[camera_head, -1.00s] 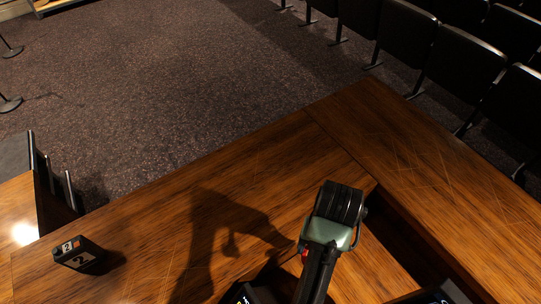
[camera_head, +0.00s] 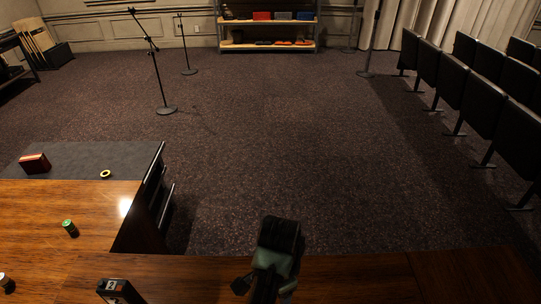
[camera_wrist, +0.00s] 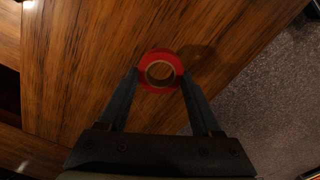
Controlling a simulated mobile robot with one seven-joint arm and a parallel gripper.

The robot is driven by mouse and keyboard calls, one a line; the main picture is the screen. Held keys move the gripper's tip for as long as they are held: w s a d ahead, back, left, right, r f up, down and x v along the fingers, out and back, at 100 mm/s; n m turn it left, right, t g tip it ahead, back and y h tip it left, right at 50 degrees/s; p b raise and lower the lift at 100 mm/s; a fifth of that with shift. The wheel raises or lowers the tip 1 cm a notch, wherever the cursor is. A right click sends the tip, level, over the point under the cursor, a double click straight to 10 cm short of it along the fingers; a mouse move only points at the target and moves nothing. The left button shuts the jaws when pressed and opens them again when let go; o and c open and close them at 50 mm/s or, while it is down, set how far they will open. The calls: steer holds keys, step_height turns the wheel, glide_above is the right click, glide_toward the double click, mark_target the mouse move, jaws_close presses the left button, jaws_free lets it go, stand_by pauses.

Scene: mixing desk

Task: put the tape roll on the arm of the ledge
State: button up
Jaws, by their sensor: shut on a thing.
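A red tape roll (camera_wrist: 142,68) with a tan core is between the two fingers of my gripper (camera_wrist: 160,76) in the wrist view. The gripper is shut on it, and the roll casts a shadow on the wood behind it. In the head view my own arm rises at the bottom middle; the fingers and the red roll are hidden there. The wooden ledge (camera_head: 350,276) runs along the bottom of the head view. Its wooden arm (camera_head: 45,205) extends away from me at the left.
A dark grey top (camera_head: 85,155) beyond the left wood holds a red box (camera_head: 34,163) and a yellow tape roll (camera_head: 105,174). A green-topped battery-like cylinder (camera_head: 70,228) and a black numbered block (camera_head: 118,290) stand nearer. Chairs (camera_head: 500,130) line the right.

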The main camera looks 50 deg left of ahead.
steer(key=shift+f+p, duration=0.3)
steer(key=shift+f, duration=2.1)
steer(key=shift+w, duration=0.1)
steer(key=shift+f, duration=0.15)
steer(key=o, duration=1.3)
steer(key=shift+r+p, duration=1.05)
steer(key=shift+r, duration=5.2)
